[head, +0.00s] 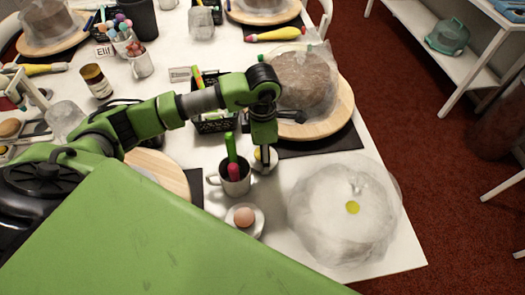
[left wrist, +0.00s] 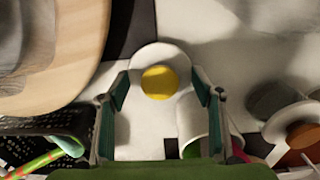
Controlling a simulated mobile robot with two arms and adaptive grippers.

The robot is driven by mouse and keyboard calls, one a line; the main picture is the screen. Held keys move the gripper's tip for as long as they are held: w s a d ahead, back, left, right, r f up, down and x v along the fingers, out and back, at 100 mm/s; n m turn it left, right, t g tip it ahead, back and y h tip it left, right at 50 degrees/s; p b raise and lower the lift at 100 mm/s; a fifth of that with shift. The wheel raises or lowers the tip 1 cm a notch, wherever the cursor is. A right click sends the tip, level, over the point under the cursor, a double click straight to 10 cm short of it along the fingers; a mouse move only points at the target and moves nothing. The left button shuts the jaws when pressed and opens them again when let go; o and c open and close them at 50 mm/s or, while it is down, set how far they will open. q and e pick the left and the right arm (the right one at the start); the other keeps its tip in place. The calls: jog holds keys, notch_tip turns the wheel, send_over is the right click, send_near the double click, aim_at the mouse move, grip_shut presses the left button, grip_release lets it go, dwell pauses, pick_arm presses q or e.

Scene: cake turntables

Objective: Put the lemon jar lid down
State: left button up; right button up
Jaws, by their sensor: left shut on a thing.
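The lemon jar lid (left wrist: 145,57) is a round white piece with a yellow lemon-coloured knob (left wrist: 159,82) in the left wrist view. In the head view it shows partly behind the fingers, with yellow at the fingertips (head: 258,155). My left gripper (head: 264,162) points down at the table, just right of the grey mug. It also shows in the left wrist view (left wrist: 162,92), with its two fingers spread on either side of the lid, shut on it. I cannot tell whether the lid touches the table. My right gripper is not in view.
The grey mug (head: 234,184) with green and pink markers stands close left of the gripper. An egg (head: 244,217) on a white dish is in front. A bagged round thing (head: 325,225) with a yellow spot stands right. A wooden turntable (head: 343,105) with a wrapped cake is behind.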

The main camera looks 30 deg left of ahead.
pick_arm(q)
jog(key=shift+f, duration=0.1)
jog(key=shift+f+b, duration=0.25)
jog(key=shift+b, duration=0.15)
jog(key=o, duration=0.9)
jog(key=shift+r+p, duration=0.35)
jog(key=shift+p, duration=0.05)
jog(key=shift+r+b, duration=0.8)
jog(key=shift+r, duration=5.2)
